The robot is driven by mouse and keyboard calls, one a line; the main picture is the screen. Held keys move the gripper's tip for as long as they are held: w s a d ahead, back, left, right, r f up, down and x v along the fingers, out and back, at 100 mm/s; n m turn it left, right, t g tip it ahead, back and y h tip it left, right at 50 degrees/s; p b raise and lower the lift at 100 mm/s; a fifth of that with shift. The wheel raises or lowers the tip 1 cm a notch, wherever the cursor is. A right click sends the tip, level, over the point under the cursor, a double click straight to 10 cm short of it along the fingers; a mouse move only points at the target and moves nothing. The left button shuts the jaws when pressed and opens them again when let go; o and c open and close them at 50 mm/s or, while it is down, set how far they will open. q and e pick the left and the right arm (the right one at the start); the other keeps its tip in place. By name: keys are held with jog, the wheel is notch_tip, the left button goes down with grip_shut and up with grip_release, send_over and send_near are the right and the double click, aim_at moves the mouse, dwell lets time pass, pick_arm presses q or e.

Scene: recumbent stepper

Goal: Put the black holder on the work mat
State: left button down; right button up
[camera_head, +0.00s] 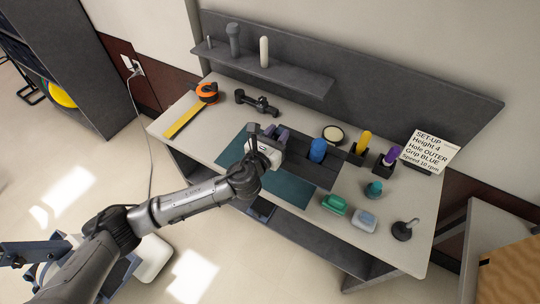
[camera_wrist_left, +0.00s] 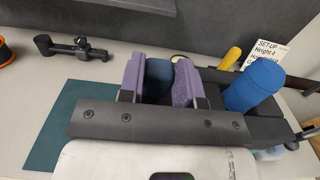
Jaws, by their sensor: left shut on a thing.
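The black holder (camera_head: 316,173) is a long dark piece over the right back part of the teal work mat (camera_head: 288,190). A blue grip (camera_head: 317,150) stands up from it. My left gripper (camera_head: 275,137) is at the holder's left end. In the left wrist view its purple fingers (camera_wrist_left: 160,78) are closed around a dark blue-grey piece, which looks like part of the holder. The blue grip (camera_wrist_left: 257,85) leans to the right there. I cannot tell whether the holder rests on the mat or is just above it. My right gripper is out of view.
Behind are an orange and yellow tape measure (camera_head: 207,92), a black clamp (camera_head: 257,104) and a shelf. To the right are yellow (camera_head: 363,141) and purple (camera_head: 390,157) grips, a card (camera_head: 428,151), a green box (camera_head: 334,204) and a black hook base (camera_head: 402,231). The mat's front is clear.

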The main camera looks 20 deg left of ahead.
pick_arm(q)
jog(key=w+a+f+b, duration=0.2)
jog(key=a+f+b, duration=0.3)
jog(key=a+f, duration=0.6)
jog(key=shift+w+a, duration=0.15)
jog(key=shift+w, duration=0.15)
